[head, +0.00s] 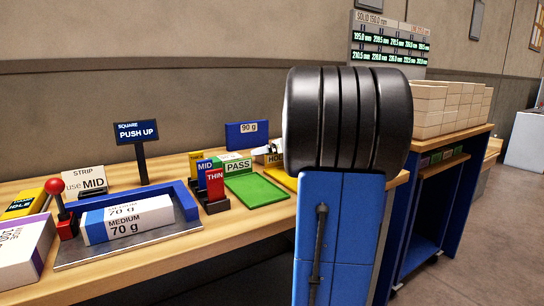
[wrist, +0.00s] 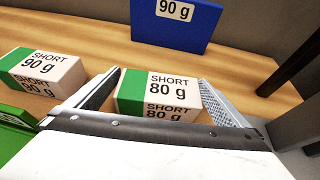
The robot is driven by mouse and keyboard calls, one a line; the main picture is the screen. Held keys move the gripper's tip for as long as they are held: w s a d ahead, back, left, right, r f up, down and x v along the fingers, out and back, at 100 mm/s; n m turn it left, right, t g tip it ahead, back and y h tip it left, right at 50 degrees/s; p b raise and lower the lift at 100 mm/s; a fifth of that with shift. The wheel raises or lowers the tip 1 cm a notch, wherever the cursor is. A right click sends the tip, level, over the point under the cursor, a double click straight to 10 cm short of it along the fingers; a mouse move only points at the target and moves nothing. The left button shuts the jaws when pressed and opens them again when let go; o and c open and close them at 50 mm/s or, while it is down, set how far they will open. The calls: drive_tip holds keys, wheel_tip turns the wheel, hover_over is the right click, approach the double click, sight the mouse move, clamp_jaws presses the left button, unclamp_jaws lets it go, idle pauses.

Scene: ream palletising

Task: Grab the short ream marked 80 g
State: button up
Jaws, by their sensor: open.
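The short ream marked 80 g (wrist: 165,92) is a white block with a green end in the wrist view, lying on the wooden table. My gripper (wrist: 160,95) is open, with one finger on each side of this ream. The left finger is close to its green end and the right finger is near its white end; I cannot tell whether either touches. The lower part of the ream is hidden by my gripper's body. In the head view my arm hides this ream.
A short 90 g ream (wrist: 45,72) lies to the left. A blue 90 g board (wrist: 188,18) stands behind, also in the head view (head: 247,134). A medium 70 g ream (head: 128,222) lies in a blue-edged fixture. Green PASS tray (head: 257,189) is beside my arm. Stacked reams (head: 450,105) stand right.

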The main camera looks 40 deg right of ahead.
drive_tip(key=c, duration=0.9)
drive_tip(key=shift+c, duration=0.2)
